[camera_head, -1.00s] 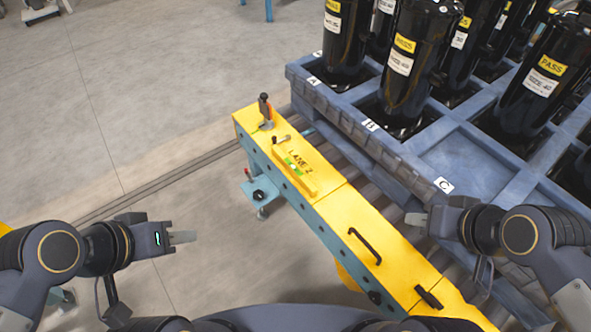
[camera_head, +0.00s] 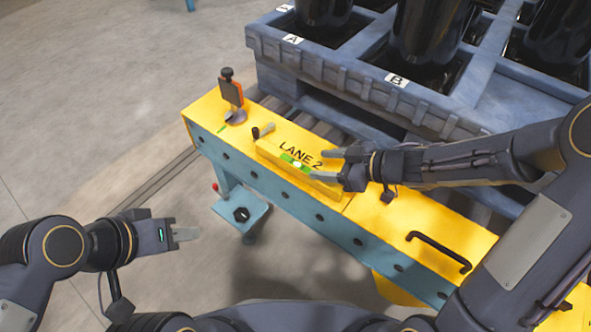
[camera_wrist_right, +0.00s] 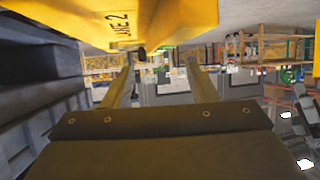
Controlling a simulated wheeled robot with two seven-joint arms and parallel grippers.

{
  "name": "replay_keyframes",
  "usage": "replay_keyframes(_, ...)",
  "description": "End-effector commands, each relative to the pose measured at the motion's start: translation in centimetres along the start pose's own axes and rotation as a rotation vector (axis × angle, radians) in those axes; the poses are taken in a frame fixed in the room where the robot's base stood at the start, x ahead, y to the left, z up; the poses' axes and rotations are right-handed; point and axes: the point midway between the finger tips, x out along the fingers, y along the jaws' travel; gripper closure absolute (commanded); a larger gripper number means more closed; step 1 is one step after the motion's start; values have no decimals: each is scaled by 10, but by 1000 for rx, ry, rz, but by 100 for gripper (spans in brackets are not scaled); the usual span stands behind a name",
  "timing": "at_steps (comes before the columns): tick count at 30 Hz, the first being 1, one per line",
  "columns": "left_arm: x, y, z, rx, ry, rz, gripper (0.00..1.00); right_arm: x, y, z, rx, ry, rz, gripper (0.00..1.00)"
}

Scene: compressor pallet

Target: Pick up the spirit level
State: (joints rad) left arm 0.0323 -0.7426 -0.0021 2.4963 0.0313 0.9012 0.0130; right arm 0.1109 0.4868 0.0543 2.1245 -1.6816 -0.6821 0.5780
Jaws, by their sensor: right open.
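The spirit level (camera_head: 271,150) is a yellow bar with a green and white vial near its middle. It lies along the yellow rail top (camera_head: 205,106), beside the "LANE 2" lettering. My right gripper (camera_head: 317,166) is open, with its fingertips at the level's right part, near the vial; I cannot tell if they touch it. In the right wrist view, the two fingers (camera_wrist_right: 160,88) are spread apart below the yellow rail (camera_wrist_right: 170,18). My left gripper (camera_head: 186,234) is away from the rail over the floor, and its finger opening cannot be made out.
A black handle (camera_head: 438,250) is fixed at right. Behind is a blue pallet (camera_head: 345,80) with black cylinders. Open floor lies left.

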Motion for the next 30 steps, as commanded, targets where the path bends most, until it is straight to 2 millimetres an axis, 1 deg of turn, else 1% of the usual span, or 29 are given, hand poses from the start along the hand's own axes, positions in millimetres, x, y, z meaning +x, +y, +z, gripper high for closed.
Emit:
replay_keyframes(1,5,-2,2,0,0,0,64,8,0,2,-2,1,-2,47)
replay_keyframes(3,8,-4,4,0,0,0,64,15,0,2,-2,0,-1,47)
replay_keyframes(8,17,-8,9,0,0,0,64,28,-1,4,-2,0,1,47)
replay_keyframes(12,34,-16,17,0,0,0,64,50,-2,10,-3,0,1,47)
replay_keyframes(15,39,-18,20,0,0,0,64,64,-2,8,-2,0,2,47)
replay_keyframes(18,40,-18,20,0,0,0,64,69,-2,5,-2,-1,4,47)
replay_keyframes(23,38,-17,19,0,0,0,64,68,-2,3,-1,-1,5,47)
replay_keyframes(26,38,-17,19,0,0,0,64,68,-2,3,-1,-2,5,58)
replay_keyframes(30,38,-17,19,0,0,0,64,68,-2,4,-1,-2,5,76)
